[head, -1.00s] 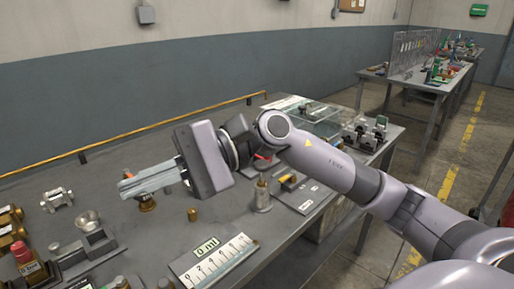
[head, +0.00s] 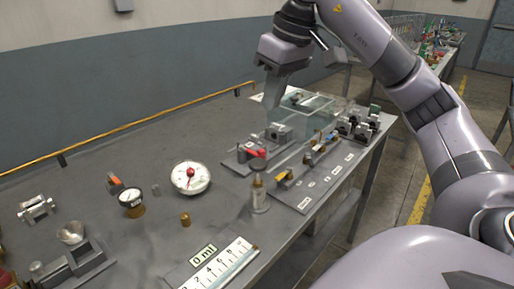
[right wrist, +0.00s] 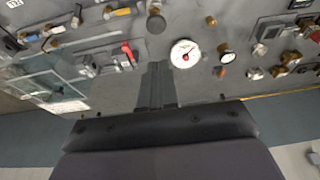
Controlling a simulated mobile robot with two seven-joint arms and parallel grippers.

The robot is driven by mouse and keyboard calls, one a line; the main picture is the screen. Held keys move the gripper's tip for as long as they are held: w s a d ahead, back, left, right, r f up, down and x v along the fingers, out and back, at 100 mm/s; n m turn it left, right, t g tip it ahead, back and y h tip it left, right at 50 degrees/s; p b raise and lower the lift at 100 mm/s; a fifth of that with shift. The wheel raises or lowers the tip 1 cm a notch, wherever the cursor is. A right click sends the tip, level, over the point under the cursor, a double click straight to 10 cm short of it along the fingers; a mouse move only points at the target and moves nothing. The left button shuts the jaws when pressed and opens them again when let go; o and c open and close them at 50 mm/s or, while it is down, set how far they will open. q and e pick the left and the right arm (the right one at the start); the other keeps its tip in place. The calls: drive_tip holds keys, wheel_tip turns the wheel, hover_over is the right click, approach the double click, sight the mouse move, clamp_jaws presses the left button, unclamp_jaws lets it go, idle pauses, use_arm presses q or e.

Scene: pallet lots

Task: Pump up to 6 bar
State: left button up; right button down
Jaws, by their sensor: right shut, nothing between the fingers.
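A round white dial gauge (head: 190,177) with a red centre lies on the bench; its reading is too small to tell. It also shows in the right wrist view (right wrist: 185,54). A smaller gauge on a brass base (head: 131,201) stands to its left. A red lever (head: 256,152) sits on a grey plate to the right of the white gauge, and shows in the right wrist view (right wrist: 128,52). My right gripper (head: 271,104) is shut and empty, pointing down above the back of the bench, apart from the lever. My left gripper is not in view.
A metal cylinder (head: 259,194) stands in front of the lever. A clear tank (head: 310,106) is behind at the right. The bench's back left is clear.

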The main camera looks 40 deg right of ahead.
drive_tip(key=shift+s+d+r, duration=0.1)
drive_tip(key=shift+d, duration=0.1)
drive_tip(key=b, duration=0.2)
approach(259, 162)
drive_tip(key=b+x, duration=0.1)
drive_tip(key=x, duration=0.5)
drive_tip(key=shift+f, duration=0.25)
